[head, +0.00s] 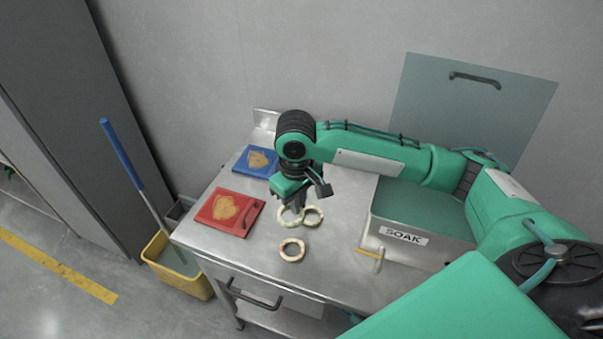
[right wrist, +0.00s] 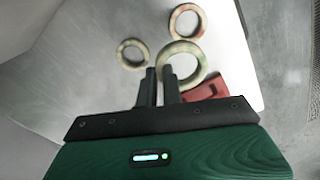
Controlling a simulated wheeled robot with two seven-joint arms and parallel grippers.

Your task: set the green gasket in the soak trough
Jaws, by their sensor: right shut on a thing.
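My right gripper (head: 297,205) points down over the steel table and is shut on the rim of a pale green mottled ring, the green gasket (head: 281,216). In the right wrist view the fingertips (right wrist: 160,72) meet the near-left rim of this gasket (right wrist: 202,62). I cannot tell whether the gasket still touches the table. The soak trough (head: 440,256), a metal box labelled SOAK, stands to the right with its top open and a teal inside; my arm passes above it and hides part of it. My left gripper is not in view.
A smaller pale ring (head: 314,226) lies close right of the gripper; a reddish-cream ring (head: 292,260) lies nearer the front. Red (head: 207,210) and blue (head: 241,165) boards lie left. A yellow-handled piece (head: 367,252) is before the trough. A blue-grey panel (head: 440,100) stands behind.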

